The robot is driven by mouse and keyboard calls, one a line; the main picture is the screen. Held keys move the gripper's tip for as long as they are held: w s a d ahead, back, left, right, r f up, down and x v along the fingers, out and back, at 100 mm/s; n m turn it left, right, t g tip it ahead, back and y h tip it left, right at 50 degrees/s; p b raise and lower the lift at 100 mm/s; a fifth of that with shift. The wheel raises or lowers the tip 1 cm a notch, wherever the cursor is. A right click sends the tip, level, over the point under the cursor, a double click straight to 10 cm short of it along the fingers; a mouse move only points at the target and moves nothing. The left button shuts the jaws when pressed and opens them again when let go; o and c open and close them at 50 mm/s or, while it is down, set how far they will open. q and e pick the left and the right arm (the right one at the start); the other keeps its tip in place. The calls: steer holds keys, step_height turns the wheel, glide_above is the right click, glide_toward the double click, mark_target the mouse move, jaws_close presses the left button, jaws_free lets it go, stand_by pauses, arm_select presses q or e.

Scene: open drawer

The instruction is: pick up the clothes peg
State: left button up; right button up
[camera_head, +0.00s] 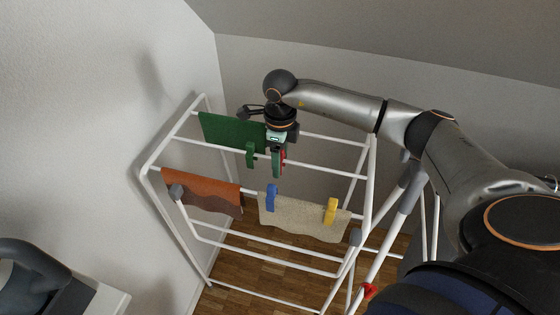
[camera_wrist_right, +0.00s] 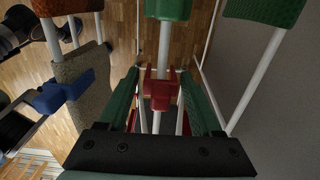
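A red clothes peg (camera_wrist_right: 161,93) sits on a white rail of the drying rack (camera_head: 315,173). In the head view only a sliver of it (camera_head: 283,157) shows beside my gripper. My right gripper (camera_head: 279,163) is over this peg from above. In the right wrist view its two green fingers (camera_wrist_right: 161,105) stand apart on either side of the red peg, with narrow gaps visible. A green peg (camera_head: 250,155) is on the same rail to the left, by the green cloth (camera_head: 228,131).
A blue peg (camera_head: 271,198) and a yellow peg (camera_head: 331,211) hold a beige cloth (camera_head: 300,217) on a nearer rail. An orange-brown cloth (camera_head: 205,190) hangs left of it. Walls stand close behind and left of the rack. Wooden floor (camera_head: 262,274) shows below.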

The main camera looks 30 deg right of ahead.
jaws_close()
stand_by(0.3)
step_height(320, 180, up, 10)
steer(key=shift+r+b, duration=0.1)
steer(key=shift+b, duration=0.2)
